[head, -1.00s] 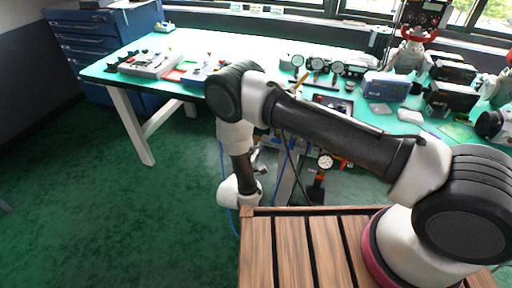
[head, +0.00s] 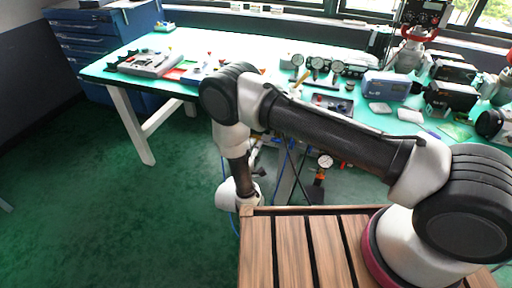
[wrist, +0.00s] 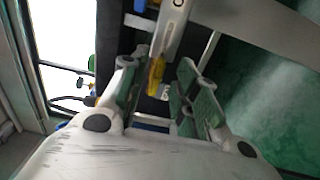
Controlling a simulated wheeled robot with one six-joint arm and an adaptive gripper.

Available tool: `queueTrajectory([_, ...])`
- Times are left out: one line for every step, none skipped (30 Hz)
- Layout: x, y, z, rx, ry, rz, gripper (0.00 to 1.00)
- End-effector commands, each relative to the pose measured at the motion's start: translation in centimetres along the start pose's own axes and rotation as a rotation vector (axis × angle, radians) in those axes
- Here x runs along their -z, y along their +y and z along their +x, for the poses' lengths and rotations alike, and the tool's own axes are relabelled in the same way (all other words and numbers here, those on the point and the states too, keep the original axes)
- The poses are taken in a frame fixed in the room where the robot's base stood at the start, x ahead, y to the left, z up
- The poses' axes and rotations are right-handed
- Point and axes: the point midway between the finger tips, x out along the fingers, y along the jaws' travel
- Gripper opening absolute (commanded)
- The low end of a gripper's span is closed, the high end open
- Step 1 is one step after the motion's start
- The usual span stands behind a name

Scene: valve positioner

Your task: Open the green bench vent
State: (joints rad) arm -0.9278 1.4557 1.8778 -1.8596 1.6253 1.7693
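In the wrist view my gripper (wrist: 162,88) is open, its two fingers apart with greenish inner pads. A yellow piece (wrist: 156,74) on a pale bar shows in the gap between the fingers; I cannot tell whether either finger touches it. I cannot make out a green vent for certain in either view. In the head view the gripper itself is not clearly seen; my forearm hangs down in front of the bench, and the fittings under the bench edge are partly hidden behind it.
The green-topped bench (head: 245,42) carries gauges (head: 317,64), boxes and instruments. Below it stands a pressure gauge (head: 325,161) on an orange fitting, with blue and black hoses nearby. A blue drawer cabinet (head: 85,45) stands at the back left. The green floor (head: 80,220) at left is clear.

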Motion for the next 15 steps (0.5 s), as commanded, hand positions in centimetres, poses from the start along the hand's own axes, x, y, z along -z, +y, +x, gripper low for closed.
queueTrajectory([0.1,0.0,-1.0,0.0,0.006,-0.001,0.3])
queueTrajectory([0.1,0.0,-1.6,0.0,0.006,-0.002,0.3])
queueTrajectory([0.2,0.0,-2.3,0.0,0.006,-0.001,0.3])
queueTrajectory([0.2,0.0,-2.9,0.0,0.006,-0.001,0.3])
queueTrajectory([0.1,0.0,-3.4,0.0,0.006,-0.001,0.3])
queueTrajectory([0.1,0.0,-4.1,0.0,0.006,-0.001,0.3])
queueTrajectory([0.1,0.0,-4.5,0.0,0.006,-0.001,0.3])
queueTrajectory([0.1,0.0,-4.9,0.0,0.005,-0.001,0.3])
queueTrajectory([0.1,0.0,-5.4,0.0,0.004,-0.001,0.3])
queueTrajectory([0.1,-0.1,-5.6,0.001,0.004,-0.001,0.3])
queueTrajectory([0.1,-0.1,-5.9,0.001,0.003,-0.001,0.3])
queueTrajectory([0.0,-0.1,-6.1,0.001,0.002,-0.001,0.3])
queueTrajectory([0.0,-0.1,-6.2,0.001,0.002,-0.001,0.3])
queueTrajectory([0.0,-0.1,-6.3,0.001,0.002,-0.001,0.3])
queueTrajectory([0.0,-0.1,-6.3,0.001,0.001,-0.001,0.3])
